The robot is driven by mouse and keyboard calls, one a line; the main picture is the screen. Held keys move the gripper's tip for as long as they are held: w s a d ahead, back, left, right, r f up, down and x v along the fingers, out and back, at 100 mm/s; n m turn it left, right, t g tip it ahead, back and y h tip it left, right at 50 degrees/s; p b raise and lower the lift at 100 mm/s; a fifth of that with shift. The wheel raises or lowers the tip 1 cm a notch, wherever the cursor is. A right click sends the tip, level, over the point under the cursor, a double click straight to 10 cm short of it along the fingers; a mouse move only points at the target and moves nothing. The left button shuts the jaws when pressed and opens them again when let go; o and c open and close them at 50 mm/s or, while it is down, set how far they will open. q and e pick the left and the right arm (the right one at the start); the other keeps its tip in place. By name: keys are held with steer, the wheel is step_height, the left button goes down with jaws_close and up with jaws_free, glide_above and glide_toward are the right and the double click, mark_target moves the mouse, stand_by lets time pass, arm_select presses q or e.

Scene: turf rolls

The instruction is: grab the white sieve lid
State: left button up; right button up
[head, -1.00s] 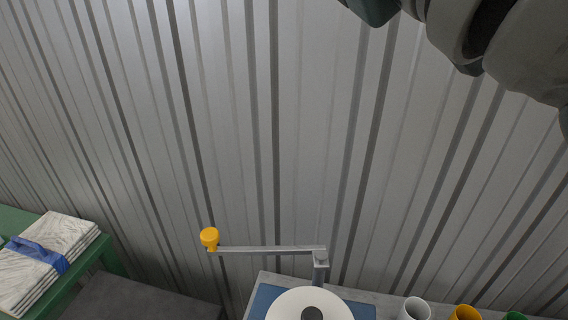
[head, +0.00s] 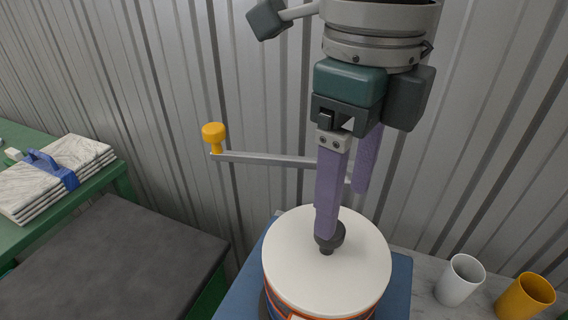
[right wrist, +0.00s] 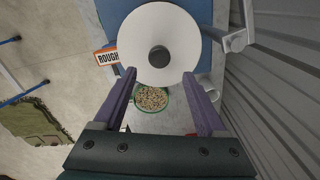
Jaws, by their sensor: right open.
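The white sieve lid (head: 285,255) is a round disc with a dark knob (head: 327,249) at its centre. It lies flat on top of a round sieve with an orange band, at the lower middle of the head view. In the right wrist view the lid (right wrist: 182,28) and its knob lie just past my fingertips. My right gripper (head: 345,212) has purple fingers and points down over the lid. It is open and empty, with one finger partly covering the knob in the head view. The wrist view shows the knob roughly midway between the fingers. My left gripper is out of view.
A grey crank arm (head: 265,159) with a yellow knob (head: 213,133) reaches out behind the lid. A white cup (head: 460,281) and a yellow cup (head: 524,298) stand at right. A corrugated wall (head: 120,70) closes the back. A green-rimmed bowl of pellets (right wrist: 151,98) is below the lid.

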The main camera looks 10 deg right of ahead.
steer(key=f, duration=0.2)
steer(key=f+p, duration=0.1)
steer(key=f, duration=0.1)
steer(key=f+p, duration=0.1)
steer(key=f, duration=0.1)
steer(key=shift+w+a, duration=0.35)
steer(key=shift+a, duration=0.05)
steer(key=shift+f, duration=0.35)
steer(key=c, duration=1.1)
jaws_close()
